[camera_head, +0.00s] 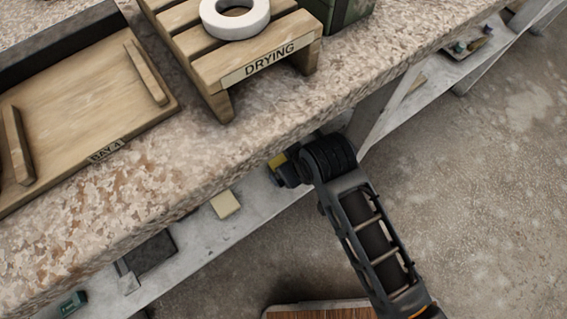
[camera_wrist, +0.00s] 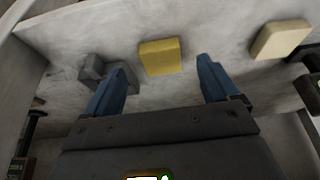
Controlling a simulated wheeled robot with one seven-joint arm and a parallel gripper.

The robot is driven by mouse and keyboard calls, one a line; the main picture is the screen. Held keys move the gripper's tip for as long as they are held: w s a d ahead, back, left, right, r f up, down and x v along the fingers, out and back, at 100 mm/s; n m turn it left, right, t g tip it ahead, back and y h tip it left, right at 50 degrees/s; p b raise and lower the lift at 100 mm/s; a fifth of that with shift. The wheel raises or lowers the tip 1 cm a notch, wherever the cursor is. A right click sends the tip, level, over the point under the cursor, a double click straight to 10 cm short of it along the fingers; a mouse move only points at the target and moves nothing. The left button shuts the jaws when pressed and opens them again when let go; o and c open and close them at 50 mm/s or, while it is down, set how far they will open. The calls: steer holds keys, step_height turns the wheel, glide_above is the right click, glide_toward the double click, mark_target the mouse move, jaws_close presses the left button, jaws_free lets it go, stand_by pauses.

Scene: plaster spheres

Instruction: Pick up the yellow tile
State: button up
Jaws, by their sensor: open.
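The yellow tile (camera_wrist: 160,57) lies on a pale grey shelf in the wrist view, ahead of my gripper (camera_wrist: 161,64). My gripper is open and empty, with one blue finger to each side of the tile's place in the picture. The tile shows whole, and I see no finger touching it. In the head view, my arm reaches under the stone worktop, and its fingers are hidden. A small yellow patch (camera_head: 277,160) shows there beside the arm's end; I cannot tell surely that it is the tile.
A cream tile (camera_wrist: 281,40) lies right of the yellow one; a grey block-like object (camera_wrist: 108,72) lies left. The lower shelf (camera_head: 205,243) runs under the thick stone worktop (camera_head: 165,165), whose edge is close to my arm. A wooden drying rack (camera_head: 222,68) stands on top.

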steer(key=b+x, duration=0.1)
steer(key=x, duration=0.3)
steer(key=shift+f+b, duration=0.25)
steer(key=shift+b, duration=0.05)
steer(key=shift+s, duration=0.1)
steer(key=c, duration=1.2)
steer(key=shift+o, duration=0.2)
steer(key=shift+r, duration=0.1)
